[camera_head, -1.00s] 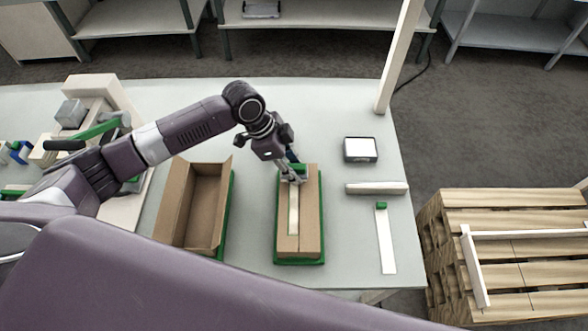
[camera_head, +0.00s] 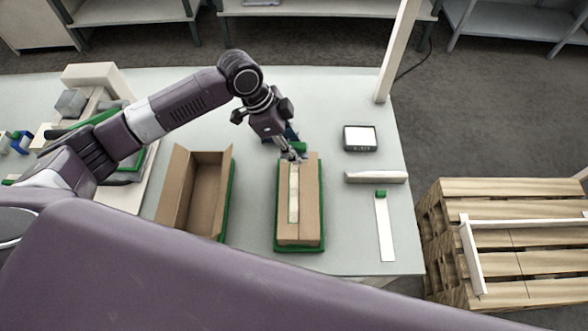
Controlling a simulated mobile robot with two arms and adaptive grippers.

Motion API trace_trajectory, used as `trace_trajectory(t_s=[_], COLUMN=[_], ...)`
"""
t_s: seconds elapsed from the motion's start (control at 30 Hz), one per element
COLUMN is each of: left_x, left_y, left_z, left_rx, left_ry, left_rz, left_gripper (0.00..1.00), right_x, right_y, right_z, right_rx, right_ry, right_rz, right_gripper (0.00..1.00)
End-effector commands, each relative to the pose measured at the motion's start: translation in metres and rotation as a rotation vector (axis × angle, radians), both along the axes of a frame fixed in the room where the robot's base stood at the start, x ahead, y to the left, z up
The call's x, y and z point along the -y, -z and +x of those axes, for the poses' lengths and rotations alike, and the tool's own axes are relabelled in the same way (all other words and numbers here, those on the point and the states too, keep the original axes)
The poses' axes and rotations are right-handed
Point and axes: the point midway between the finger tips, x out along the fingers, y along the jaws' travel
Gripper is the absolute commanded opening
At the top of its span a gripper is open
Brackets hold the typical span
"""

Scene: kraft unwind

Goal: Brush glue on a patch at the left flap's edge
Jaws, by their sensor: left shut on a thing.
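A closed cardboard box (camera_head: 310,218) lies on a green tray (camera_head: 299,249) in the middle of the table, its two top flaps meeting along a lengthwise seam. A pale narrow strip (camera_head: 293,192) lies along the left flap beside the seam. My left gripper (camera_head: 292,156) is at the box's far end, shut on a small tool with a green part (camera_head: 299,147). The fingers hide most of this tool, and I cannot tell whether its tip touches the box. My right gripper is not in view.
An open, empty cardboard box (camera_head: 204,195) stands to the left. On the right are a small screen device (camera_head: 360,138), a pale bar (camera_head: 376,177) and a white strip with a green end (camera_head: 384,228). A wooden pallet (camera_head: 510,240) stands beyond the table's right edge.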

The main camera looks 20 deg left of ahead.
Motion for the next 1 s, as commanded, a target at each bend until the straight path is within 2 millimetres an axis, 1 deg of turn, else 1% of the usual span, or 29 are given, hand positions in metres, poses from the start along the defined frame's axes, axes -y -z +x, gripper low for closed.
trace_trajectory(t_s=[0.37, 0.57, 0.8, 1.0], left_x=[0.000, 0.000, 0.001, 0.001], left_y=[0.003, 0.016, 0.040, 0.050], left_z=[0.000, -0.001, -0.002, -0.002], left_rx=[0.000, 0.000, -0.001, 0.001], left_ry=[0.000, 0.001, -0.001, 0.000], left_rz=[-0.001, 0.000, -0.002, -0.002], left_gripper=[0.12, 0.12, 0.12, 0.12], right_x=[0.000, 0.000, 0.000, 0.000], right_y=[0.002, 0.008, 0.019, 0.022], right_z=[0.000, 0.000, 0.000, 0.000], right_rx=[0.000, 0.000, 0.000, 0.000], right_ry=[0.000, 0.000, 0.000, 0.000], right_rz=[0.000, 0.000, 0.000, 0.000], right_gripper=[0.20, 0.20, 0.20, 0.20])
